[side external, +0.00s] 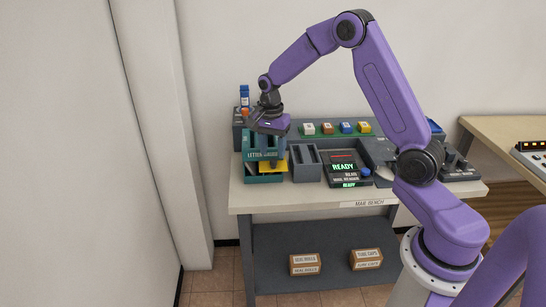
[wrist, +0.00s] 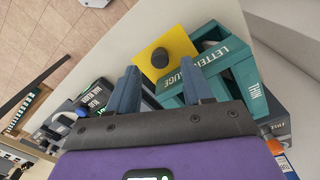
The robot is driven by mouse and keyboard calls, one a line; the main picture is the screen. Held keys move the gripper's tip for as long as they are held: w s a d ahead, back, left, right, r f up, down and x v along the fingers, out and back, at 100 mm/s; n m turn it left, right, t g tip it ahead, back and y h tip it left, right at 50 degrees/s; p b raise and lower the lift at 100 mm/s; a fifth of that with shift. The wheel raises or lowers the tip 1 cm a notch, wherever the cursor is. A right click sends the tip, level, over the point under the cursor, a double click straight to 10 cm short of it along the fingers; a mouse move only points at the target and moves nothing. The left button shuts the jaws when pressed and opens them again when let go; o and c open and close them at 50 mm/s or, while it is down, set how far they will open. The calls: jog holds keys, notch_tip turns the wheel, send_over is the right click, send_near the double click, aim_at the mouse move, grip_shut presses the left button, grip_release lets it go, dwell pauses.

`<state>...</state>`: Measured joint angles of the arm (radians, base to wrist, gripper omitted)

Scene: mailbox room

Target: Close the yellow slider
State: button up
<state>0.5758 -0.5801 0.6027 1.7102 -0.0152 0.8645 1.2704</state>
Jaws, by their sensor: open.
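The yellow slider (wrist: 151,66) is a flat yellow plate with a dark round knob (wrist: 160,58) on it. It sticks out from the side of the teal letter gauge (wrist: 226,60) in the wrist view. My gripper points down over the gauge. In the wrist view my gripper (wrist: 164,84) is open, its two blue-grey fingers apart with nothing held between them. The knob lies beyond the fingertips, apart from them in the picture.
A grey slotted holder (side external: 307,166) and a dark box with a green READY display (side external: 346,168) stand right of the gauge. Several coloured blocks (side external: 327,129) sit behind. The bench (side external: 290,199) is clear along its front edge.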

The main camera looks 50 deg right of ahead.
aim_at(273, 160)
jog(key=shift+f, duration=1.7)
grip_shut()
jog(key=shift+w+a, duration=1.2)
jog(key=shift+a, duration=0.05)
jog(key=shift+r, duration=0.1)
jog(key=shift+c, duration=0.3)
grip_release()
jog(key=shift+a, duration=0.1)
jog(key=shift+o, duration=0.3)
